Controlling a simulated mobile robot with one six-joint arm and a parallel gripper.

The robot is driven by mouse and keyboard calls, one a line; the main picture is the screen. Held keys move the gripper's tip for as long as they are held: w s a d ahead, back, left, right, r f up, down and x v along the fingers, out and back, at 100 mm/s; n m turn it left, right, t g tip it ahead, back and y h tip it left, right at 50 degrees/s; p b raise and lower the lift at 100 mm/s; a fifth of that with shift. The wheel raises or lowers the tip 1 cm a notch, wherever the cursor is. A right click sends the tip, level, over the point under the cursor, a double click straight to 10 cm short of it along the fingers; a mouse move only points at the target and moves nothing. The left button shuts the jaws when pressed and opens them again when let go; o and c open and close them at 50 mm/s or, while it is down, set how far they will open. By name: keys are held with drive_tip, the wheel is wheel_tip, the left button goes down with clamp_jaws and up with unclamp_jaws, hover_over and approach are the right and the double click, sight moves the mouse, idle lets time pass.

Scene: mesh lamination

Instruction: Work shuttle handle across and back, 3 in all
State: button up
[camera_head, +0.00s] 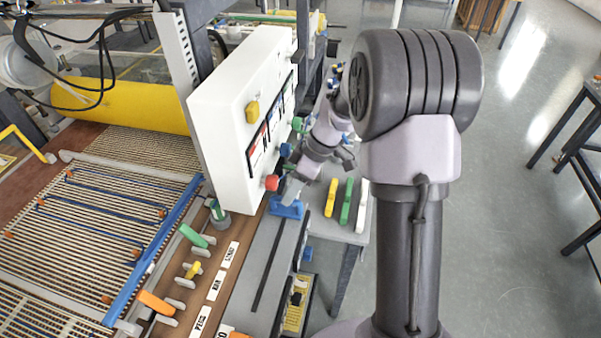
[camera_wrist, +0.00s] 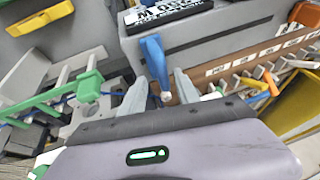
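A blue handle (camera_head: 287,208), which I take for the shuttle handle, stands at the far end of a long grey housing with a dark slot, below the white control box. In the wrist view the blue handle (camera_wrist: 155,62) rises between my two fingers. My gripper (camera_wrist: 160,82) has its fingers apart, one on each side of the handle's lower end; I see no clear contact. In the head view my gripper (camera_head: 291,188) is just above the handle, partly hidden by the white box and my wrist.
The white control box (camera_head: 238,125) with coloured knobs stands close left of my gripper. Yellow, green and white levers (camera_head: 346,202) are to the right. Green, yellow and orange handles (camera_head: 194,237) line the brown panel. Open floor lies at the right.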

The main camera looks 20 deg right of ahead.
drive_tip(key=p+v, duration=0.3)
drive_tip(key=v, duration=1.3)
drive_tip(key=shift+r, duration=0.3)
drive_tip(key=shift+d, duration=0.1)
